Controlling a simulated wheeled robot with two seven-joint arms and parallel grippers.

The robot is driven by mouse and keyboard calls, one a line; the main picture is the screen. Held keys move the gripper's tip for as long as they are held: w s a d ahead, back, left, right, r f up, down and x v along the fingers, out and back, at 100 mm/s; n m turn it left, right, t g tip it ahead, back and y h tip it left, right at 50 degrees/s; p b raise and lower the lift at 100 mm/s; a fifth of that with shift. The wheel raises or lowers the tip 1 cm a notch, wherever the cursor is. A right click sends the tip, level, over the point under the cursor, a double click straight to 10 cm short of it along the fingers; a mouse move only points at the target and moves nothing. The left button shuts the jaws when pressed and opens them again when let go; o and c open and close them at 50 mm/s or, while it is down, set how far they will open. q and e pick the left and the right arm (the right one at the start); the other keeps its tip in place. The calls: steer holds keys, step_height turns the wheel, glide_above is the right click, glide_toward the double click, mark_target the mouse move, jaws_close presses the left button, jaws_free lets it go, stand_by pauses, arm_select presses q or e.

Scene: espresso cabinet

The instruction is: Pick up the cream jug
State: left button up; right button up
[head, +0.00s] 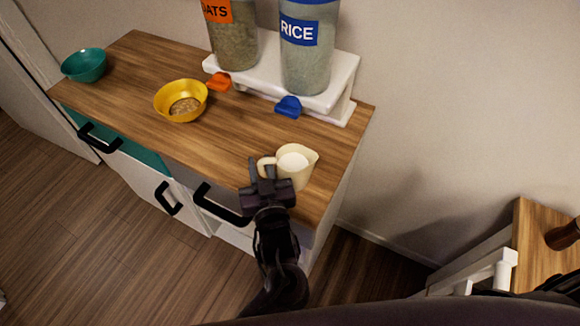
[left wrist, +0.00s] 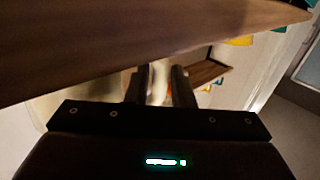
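The cream jug (head: 297,165) stands upright near the front right end of the wooden cabinet top, with pale contents inside and its handle on the left. My left gripper (head: 262,170) is at the handle, at the counter's front edge. In the left wrist view, the two dark fingers (left wrist: 160,88) are close together with a cream-coloured strip, the jug's handle (left wrist: 160,78), filling the gap between them. They look shut on it; exact contact is hard to see. My right gripper does not show.
A yellow bowl (head: 181,101) and a teal bowl (head: 84,65) stand left on the wooden top (head: 130,95). The oats dispenser (head: 233,40) and rice dispenser (head: 306,50) stand on a white base behind the jug. Black drawer handles (head: 218,206) jut from the cabinet front.

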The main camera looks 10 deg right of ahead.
arm_select(q)
jaws_close()
steer(key=shift+r, duration=0.1)
stand_by(0.3)
